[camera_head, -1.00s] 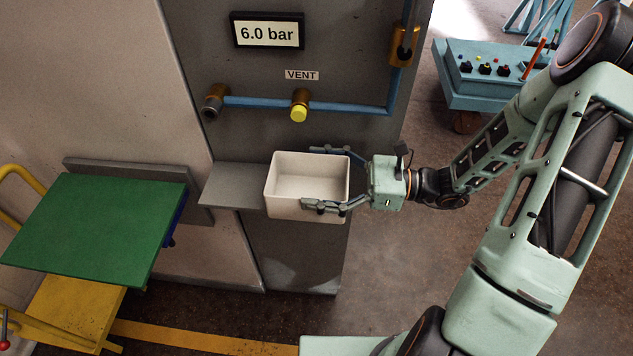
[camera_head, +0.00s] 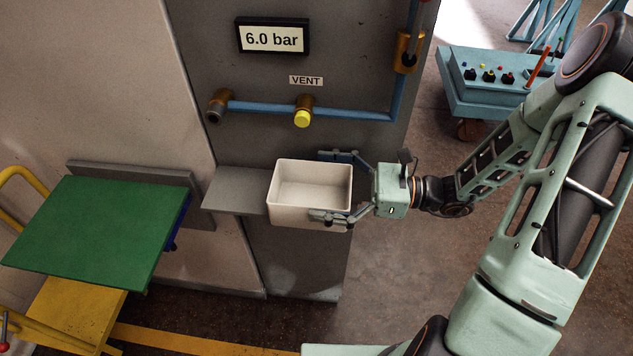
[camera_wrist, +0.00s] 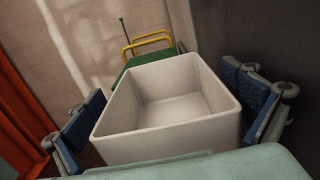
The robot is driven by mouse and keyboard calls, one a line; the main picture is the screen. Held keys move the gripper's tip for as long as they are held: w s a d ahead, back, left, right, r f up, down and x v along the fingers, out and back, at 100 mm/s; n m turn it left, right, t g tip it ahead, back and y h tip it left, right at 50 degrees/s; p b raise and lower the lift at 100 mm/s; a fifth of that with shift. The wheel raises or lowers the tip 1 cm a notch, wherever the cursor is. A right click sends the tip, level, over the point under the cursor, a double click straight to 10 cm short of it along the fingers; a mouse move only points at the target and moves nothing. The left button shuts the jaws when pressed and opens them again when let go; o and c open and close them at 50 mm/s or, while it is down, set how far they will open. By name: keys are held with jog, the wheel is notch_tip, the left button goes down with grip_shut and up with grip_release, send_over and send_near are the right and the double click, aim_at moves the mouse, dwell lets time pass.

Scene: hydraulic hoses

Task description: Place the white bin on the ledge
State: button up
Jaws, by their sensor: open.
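The white bin (camera_head: 295,212) is empty and upright in the head view, at the right part of the grey ledge (camera_head: 232,188). It hides that part of the ledge, and its underside is hidden. My gripper (camera_head: 330,186) is open at the bin's right end, one finger along the near side and one along the far side. In the wrist view, the bin (camera_wrist: 165,145) stands between the blue finger pads of my gripper (camera_wrist: 170,110), with small gaps showing at both sides.
A green-topped platform (camera_head: 100,230) with a yellow frame stands left of the ledge. Above the ledge are a blue pipe (camera_head: 350,112), a yellow VENT knob (camera_head: 302,118) and a pressure display (camera_head: 272,38). A blue control cart (camera_head: 490,85) stands at the back right.

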jog(key=d+b, duration=0.1)
jog(key=d, duration=1)
jog(key=shift+s+d, duration=0.4)
jog(key=shift+s, duration=0.05)
